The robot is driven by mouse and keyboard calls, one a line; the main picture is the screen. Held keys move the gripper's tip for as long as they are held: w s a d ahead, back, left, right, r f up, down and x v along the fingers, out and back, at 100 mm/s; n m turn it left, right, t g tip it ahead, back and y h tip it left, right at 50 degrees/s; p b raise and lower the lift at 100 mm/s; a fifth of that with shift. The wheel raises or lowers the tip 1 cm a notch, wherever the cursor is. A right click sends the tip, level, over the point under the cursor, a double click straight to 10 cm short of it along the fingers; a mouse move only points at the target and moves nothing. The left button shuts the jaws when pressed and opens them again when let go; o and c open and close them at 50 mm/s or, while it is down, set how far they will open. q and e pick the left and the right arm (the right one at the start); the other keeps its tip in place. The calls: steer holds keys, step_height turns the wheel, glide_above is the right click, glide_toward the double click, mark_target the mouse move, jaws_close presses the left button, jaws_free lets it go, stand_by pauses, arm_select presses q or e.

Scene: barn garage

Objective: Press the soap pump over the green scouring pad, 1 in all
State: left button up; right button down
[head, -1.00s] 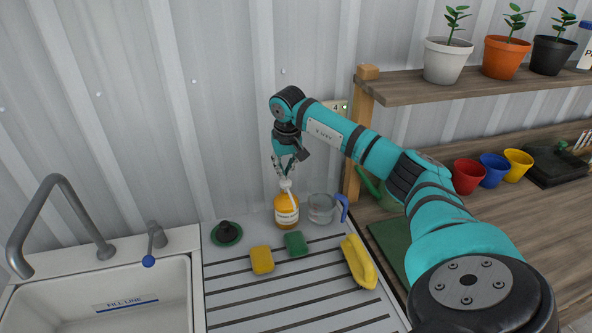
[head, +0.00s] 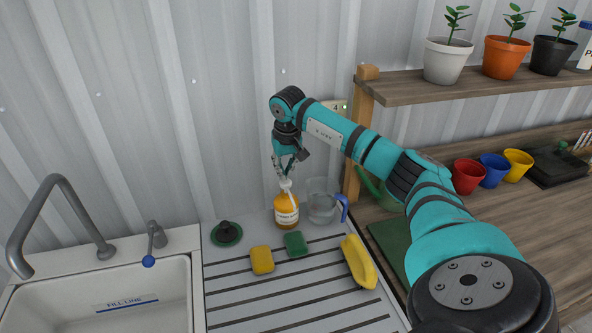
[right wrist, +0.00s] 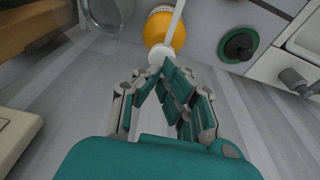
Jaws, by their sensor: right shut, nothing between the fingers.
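The amber soap bottle (head: 286,212) with a white pump top stands upright at the back of the ribbed drainboard. The green scouring pad (head: 296,244) lies just in front of it, with no soap visible on it. My right gripper (head: 287,174) is shut and empty, pointing down directly over the pump. In the right wrist view the fingertips (right wrist: 167,68) are close to the white pump head (right wrist: 155,52), with the bottle (right wrist: 157,27) beyond; I cannot tell whether they touch. My left gripper is not in view.
The sink (head: 120,308) is left; a wooden shelf (head: 450,86) is right.

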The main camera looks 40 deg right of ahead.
mark_target(286, 182)
steer(key=shift+f, duration=0.15)
steer(key=shift+s+a+f+b, duration=0.1)
steer(key=shift+f+b, duration=0.95)
steer(key=shift+f, duration=0.65)
steer(key=shift+r+p, duration=1.25)
steer(key=shift+r, duration=0.45)
step_height(286, 182, up, 6)
steer(key=p, duration=0.4)
steer(key=shift+p, duration=0.3)
